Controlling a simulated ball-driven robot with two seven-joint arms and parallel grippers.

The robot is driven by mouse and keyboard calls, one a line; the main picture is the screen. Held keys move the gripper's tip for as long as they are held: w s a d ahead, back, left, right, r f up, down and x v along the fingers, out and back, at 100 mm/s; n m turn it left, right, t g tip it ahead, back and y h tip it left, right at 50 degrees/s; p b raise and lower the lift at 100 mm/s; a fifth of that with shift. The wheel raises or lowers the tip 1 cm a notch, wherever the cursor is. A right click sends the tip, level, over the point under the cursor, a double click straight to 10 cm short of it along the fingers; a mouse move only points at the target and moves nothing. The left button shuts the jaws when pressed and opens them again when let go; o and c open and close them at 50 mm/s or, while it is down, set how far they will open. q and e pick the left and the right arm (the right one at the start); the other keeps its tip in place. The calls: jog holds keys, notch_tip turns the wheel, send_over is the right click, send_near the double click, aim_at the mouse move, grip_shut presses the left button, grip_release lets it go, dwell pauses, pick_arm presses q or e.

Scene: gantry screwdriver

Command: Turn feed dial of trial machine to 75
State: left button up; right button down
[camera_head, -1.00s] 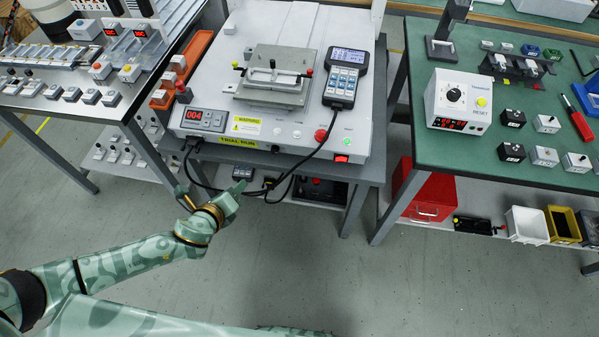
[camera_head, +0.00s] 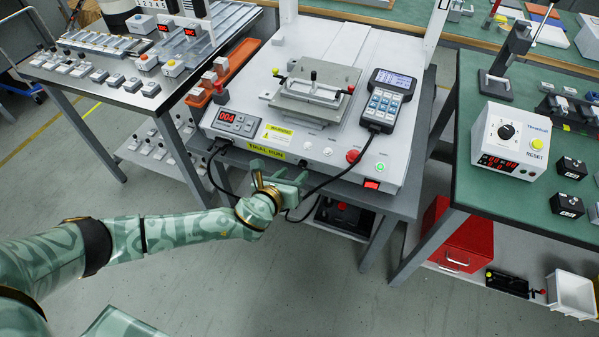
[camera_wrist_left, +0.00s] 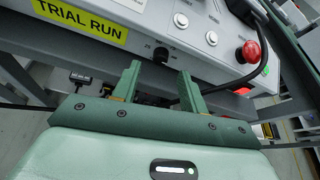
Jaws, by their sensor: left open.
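The trial machine (camera_head: 330,140) is a white bench unit with a yellow "TRIAL RUN" label, which also shows in the left wrist view (camera_wrist_left: 80,20). Its feed dial appears to be the small black knob (camera_wrist_left: 160,54) on the front panel, with small marks beside it that I cannot read surely. The knob also shows in the head view (camera_head: 303,163). My left gripper (camera_head: 281,174) is just in front of the panel, open and empty. In the left wrist view the knob lies just beyond and between the two fingertips (camera_wrist_left: 160,78), apart from them. My right gripper is not in view.
A red stop button (camera_head: 353,156) and white buttons sit right of the knob. A black cable hangs before the panel from the handheld pendant (camera_head: 386,98). A red "004" display (camera_head: 238,121) is at the left. A green-topped bench (camera_head: 480,150) stands at the right.

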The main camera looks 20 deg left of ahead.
aim_at(301, 167)
pick_arm(q)
jog(key=b+x, duration=0.1)
jog(key=x, duration=0.2)
jog(key=shift+s+f, duration=0.15)
jog(key=shift+w, duration=0.45)
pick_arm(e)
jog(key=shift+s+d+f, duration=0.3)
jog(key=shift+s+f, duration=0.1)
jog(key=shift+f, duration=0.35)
pick_arm(q)
jog(key=shift+c, duration=0.3)
grip_shut()
